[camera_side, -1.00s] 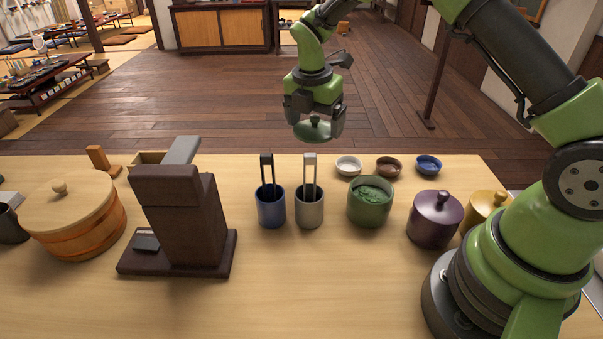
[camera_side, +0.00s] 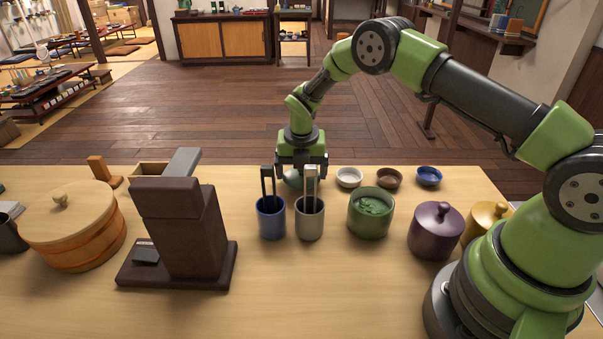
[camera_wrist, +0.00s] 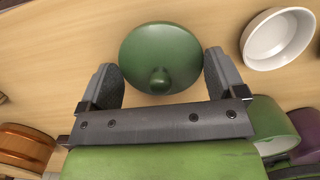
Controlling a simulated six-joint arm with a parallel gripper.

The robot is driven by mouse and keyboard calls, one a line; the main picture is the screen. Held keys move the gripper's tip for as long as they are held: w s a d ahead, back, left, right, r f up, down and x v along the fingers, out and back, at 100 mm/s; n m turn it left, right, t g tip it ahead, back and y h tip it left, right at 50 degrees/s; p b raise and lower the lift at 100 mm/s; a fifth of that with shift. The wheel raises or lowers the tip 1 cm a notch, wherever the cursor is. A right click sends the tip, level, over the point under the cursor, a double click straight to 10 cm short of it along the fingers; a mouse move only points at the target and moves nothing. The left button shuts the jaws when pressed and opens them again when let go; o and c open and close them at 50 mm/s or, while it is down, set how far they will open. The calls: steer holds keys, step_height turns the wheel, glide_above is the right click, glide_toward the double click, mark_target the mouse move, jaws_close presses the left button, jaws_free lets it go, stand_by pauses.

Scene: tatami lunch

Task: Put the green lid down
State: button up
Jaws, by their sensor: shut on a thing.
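The green lid (camera_side: 292,181), a round disc with a knob, is low at the far side of the table, behind the blue and grey cups and partly hidden by them and my gripper. In the wrist view the lid (camera_wrist: 150,42) lies between the two fingers, its knob toward the palm. My gripper (camera_side: 301,172) points down and is shut on the lid; it also shows in the wrist view (camera_wrist: 163,78). I cannot tell whether the lid touches the table. The green pot (camera_side: 370,225) stands uncovered to the right, with green powder inside.
A blue cup (camera_side: 271,221) and a grey cup (camera_side: 309,222), each with an upright utensil, stand just in front of my gripper. A white bowl (camera_side: 349,178) is close on its right, also in the wrist view (camera_wrist: 277,40). A dark stand (camera_side: 185,230) is at left.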

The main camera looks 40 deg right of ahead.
steer(key=shift+f, duration=0.6)
steer(key=o, duration=0.6)
steer(key=shift+f, duration=0.15)
steer(key=shift+o, duration=0.2)
step_height(320, 180, up, 12)
steer(key=s+a, duration=0.1)
step_height(320, 180, up, 9)
steer(key=m+t, duration=0.1)
steer(key=m, duration=0.5)
glide_above(301, 180)
steer(key=s+a, duration=0.1)
steer(key=s, duration=0.2)
steer(key=s+a+r+m+t+y, duration=0.1)
steer(key=s+a+r+m+t, duration=0.1)
steer(key=s+r+m, duration=0.65)
steer(key=s+a+r+m+t+y, duration=0.1)
steer(key=s+a+m+t+y, duration=0.1)
steer(key=s+m, duration=1.3)
steer(key=shift+s+a+m+t, duration=0.25)
steer(key=shift+m+t, duration=0.25)
steer(key=shift+m, duration=0.25)
